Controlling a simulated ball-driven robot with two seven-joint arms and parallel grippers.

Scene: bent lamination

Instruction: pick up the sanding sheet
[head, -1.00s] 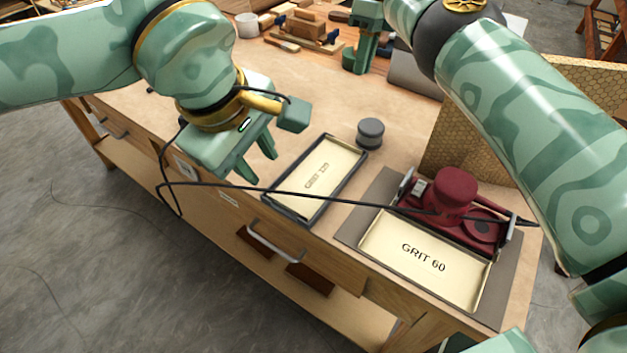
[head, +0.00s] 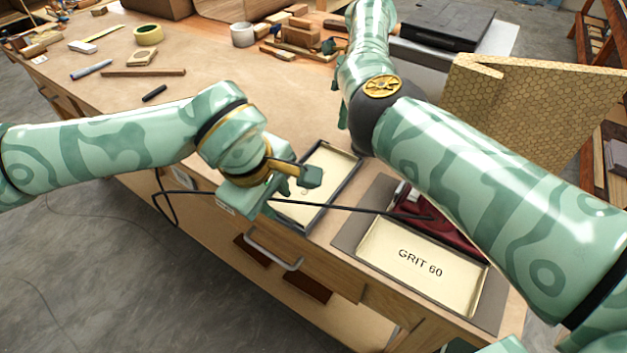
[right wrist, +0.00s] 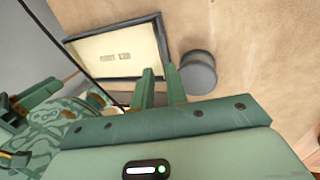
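A shallow dark-rimmed tray (head: 352,170) with a cream floor lies near the table's front edge. It also shows in the right wrist view (right wrist: 160,40), with a grit label on its floor. A second tray (head: 404,261), marked GRIT 60, lies to its right. I cannot make out a separate sanding sheet in either tray. My left gripper (head: 285,188) is over the left side of the first tray, and its finger gap is hidden. My right gripper (right wrist: 161,87) is open and empty beside that tray, mostly hidden by my arm in the head view.
A grey cylinder (right wrist: 198,72) stands by the first tray. A honeycomb panel (head: 530,105) stands at the right.

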